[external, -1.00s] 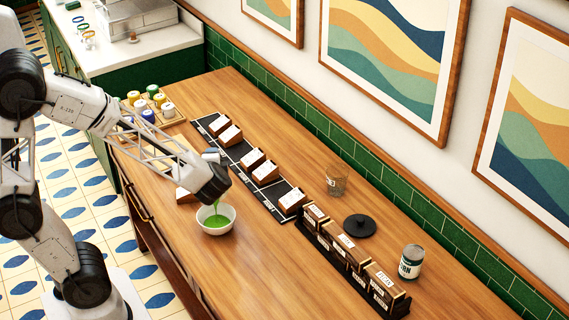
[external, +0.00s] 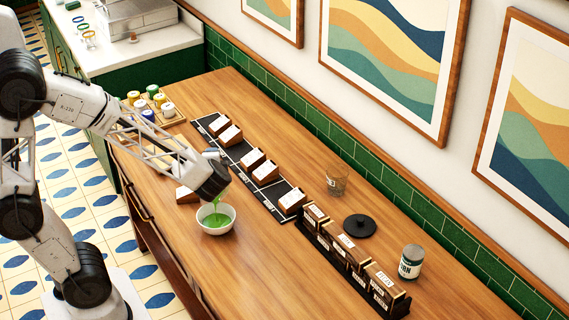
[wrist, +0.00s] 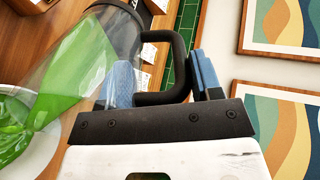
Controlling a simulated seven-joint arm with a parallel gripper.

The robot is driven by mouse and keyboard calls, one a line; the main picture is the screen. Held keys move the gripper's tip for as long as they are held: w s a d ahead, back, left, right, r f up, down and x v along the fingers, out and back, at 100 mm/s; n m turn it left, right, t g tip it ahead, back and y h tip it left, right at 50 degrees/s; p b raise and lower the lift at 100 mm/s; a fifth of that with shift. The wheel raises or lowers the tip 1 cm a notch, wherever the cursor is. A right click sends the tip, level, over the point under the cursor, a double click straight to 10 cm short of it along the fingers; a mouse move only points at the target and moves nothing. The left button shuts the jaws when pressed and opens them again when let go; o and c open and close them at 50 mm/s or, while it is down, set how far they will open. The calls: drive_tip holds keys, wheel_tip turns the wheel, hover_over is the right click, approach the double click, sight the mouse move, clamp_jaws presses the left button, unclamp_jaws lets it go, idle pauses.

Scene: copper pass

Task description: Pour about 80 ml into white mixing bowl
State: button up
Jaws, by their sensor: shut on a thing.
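The white mixing bowl (external: 230,213) stands on the wooden counter and holds green liquid. A thin green stream (external: 216,203) falls into it. In the wrist view my gripper (wrist: 165,82) has its blue pads shut on the black handle (wrist: 178,60) of a clear pitcher (wrist: 75,70). The pitcher is tilted toward the left of that view, with green liquid (wrist: 50,95) running along its inside. Part of the white bowl (wrist: 8,150) shows at the left edge. In the external view my wrist (external: 212,182) hides most of the pitcher.
Several small boxes (external: 252,160) stand on a black strip behind the bowl. A dark rack of labelled boxes (external: 345,250), a black lid (external: 359,226), an empty glass (external: 337,181) and a labelled can (external: 411,261) stand to the right. The counter in front of the rack is clear.

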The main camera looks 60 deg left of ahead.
drive_tip(key=shift+w+a+f+g+h, duration=0.3)
drive_tip(key=shift+a+f+h, duration=0.1)
drive_tip(key=shift+a+h, duration=0.2)
drive_tip(key=shift+w+a+f+g+h, duration=0.3)
drive_tip(key=shift+a+f+h, duration=0.05)
drive_tip(key=shift+a+h, duration=0.25)
drive_tip(key=shift+w+a+g+h, duration=0.2)
drive_tip(key=shift+a+g+h, duration=0.15)
drive_tip(key=shift+h, duration=0.35)
drive_tip(key=shift+r, duration=0.1)
